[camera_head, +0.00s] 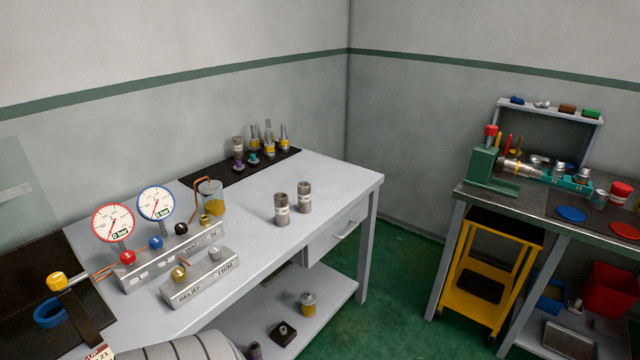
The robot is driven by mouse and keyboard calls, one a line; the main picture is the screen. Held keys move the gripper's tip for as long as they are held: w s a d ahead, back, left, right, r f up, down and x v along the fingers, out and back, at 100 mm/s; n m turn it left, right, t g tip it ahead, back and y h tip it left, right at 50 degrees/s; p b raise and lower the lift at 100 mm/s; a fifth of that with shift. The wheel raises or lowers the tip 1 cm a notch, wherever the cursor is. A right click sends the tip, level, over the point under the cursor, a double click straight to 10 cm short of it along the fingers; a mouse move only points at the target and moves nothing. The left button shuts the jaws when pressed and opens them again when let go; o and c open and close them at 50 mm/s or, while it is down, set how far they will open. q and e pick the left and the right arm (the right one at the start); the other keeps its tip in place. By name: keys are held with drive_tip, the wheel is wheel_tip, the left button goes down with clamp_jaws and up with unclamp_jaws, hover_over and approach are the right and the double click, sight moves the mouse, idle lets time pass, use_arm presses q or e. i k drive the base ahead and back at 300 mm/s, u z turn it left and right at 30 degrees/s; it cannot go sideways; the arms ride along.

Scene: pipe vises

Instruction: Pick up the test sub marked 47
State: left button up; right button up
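Two grey metal cylinders with pale labels, which look like test subs, stand upright and close together on the light grey bench: the left one (281,209) and the right one (304,197). A similar grey labelled cylinder (238,147) stands on the dark mat at the back of the bench. The labels are too small to read, so I cannot tell which one is marked 47. Neither of my grippers is in view.
Two gauges (114,223) (156,203) and valve blocks (200,278) occupy the bench's left part. Yellow-banded fittings (269,147) stand on the mat (215,174). The bench is clear right of the two cylinders.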

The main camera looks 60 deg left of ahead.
sight(281, 204)
drive_tip(key=u, duration=0.25)
drive_tip(key=i, duration=1.05)
drive_tip(key=u, duration=0.6)
